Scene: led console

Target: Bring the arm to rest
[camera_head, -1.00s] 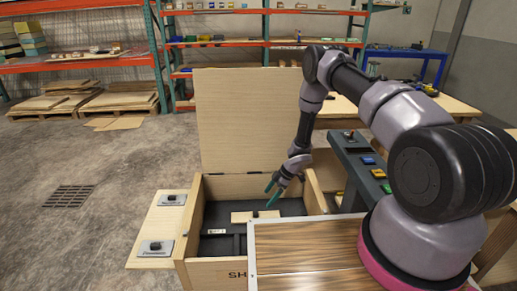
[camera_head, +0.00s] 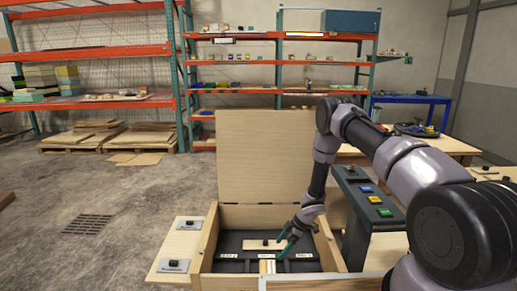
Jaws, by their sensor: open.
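My arm reaches in from the right and bends down to the open wooden box (camera_head: 209,240). My gripper (camera_head: 283,247), with teal fingers, points down and left over the right half of the box's dark interior. The fingers are apart, with nothing seen between them. I cannot tell whether the tips touch anything inside. A pale wooden bar with a dark knob (camera_head: 263,244) lies in the box, just left of the fingers. Pale striped pieces (camera_head: 267,266) show below it. The raised lid (camera_head: 263,155) stands upright behind the box.
A dark console (camera_head: 359,200) with blue, yellow and green buttons stands right of the box, close to my arm. A side board with two latch plates (camera_head: 174,265) is at the box's left. Shelves (camera_head: 270,90) and a blue table (camera_head: 410,99) stand behind. The left floor is open.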

